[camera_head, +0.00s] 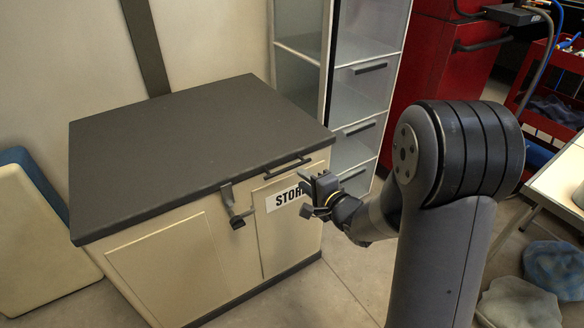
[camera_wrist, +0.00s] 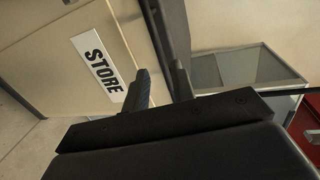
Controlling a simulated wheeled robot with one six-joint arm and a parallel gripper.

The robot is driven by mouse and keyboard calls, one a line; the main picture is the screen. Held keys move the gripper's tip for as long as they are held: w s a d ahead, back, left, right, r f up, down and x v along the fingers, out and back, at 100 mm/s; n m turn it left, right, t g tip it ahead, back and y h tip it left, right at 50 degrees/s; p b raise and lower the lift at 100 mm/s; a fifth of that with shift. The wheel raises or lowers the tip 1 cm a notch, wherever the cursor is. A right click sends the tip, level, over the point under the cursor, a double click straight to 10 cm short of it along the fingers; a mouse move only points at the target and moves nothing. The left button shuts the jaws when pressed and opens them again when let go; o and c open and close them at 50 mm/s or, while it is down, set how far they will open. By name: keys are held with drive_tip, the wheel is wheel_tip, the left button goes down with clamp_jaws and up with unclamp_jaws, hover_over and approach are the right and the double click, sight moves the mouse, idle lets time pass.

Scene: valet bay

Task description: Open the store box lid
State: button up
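The store box (camera_head: 165,262) is a cream cabinet with a dark grey lid (camera_head: 190,140) lying flat and closed on top. A black bar handle (camera_head: 288,168) is on the lid's front edge, right of a dark latch (camera_head: 238,205) that hangs down the front. The STORE label (camera_head: 284,198) is below the handle and also shows in the wrist view (camera_wrist: 98,68). My gripper (camera_head: 304,191) is in front of the label, just below and right of the handle. Its fingers (camera_wrist: 159,80) stand apart, with the dark lid edge (camera_wrist: 172,28) ahead. Whether they touch the handle is unclear.
A glass-fronted cabinet with drawers (camera_head: 362,105) stands right behind the box, with a red tool cabinet (camera_head: 435,75) beside it. A cream padded panel (camera_head: 35,245) leans at left. Grey and blue cloth heaps (camera_head: 520,303) lie on the floor at right. Space above the lid is clear.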

sight(289, 170)
drive_tip(key=b+x, duration=0.1)
drive_tip(key=x, duration=0.7)
drive_tip(key=shift+w+a+b, duration=0.15)
drive_tip(key=shift+w+b, duration=0.05)
drive_tip(key=shift+b, duration=0.15)
drive_tip(key=shift+c, duration=0.4)
clamp_jaws()
